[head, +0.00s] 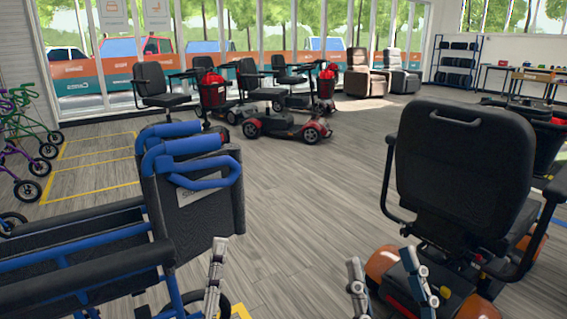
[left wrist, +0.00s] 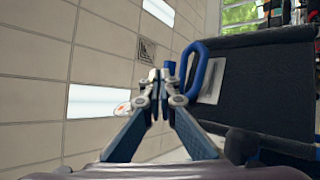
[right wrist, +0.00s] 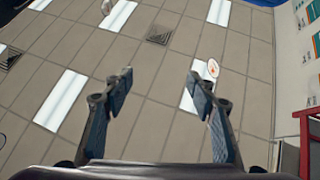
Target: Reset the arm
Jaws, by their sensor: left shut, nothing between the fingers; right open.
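My left gripper (head: 217,262) is low in the head view, just right of a blue-framed wheelchair (head: 195,200). In the left wrist view my left gripper (left wrist: 157,78) has its fingertips together with nothing between them. The wheelchair's black backrest and blue handle (left wrist: 197,72) show close behind it there. My right gripper (head: 385,268) is at the bottom of the head view, in front of a black-seated scooter (head: 465,160). In the right wrist view my right gripper (right wrist: 160,85) has its fingers wide apart, empty, with ceiling tiles behind.
Several scooters, one red and black (head: 285,127), stand mid-floor. Colourful rollators (head: 25,140) line the left edge. Recliners (head: 365,75) and a shelf rack (head: 457,62) are at the back. The grey floor (head: 290,200) between wheelchair and near scooter is clear.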

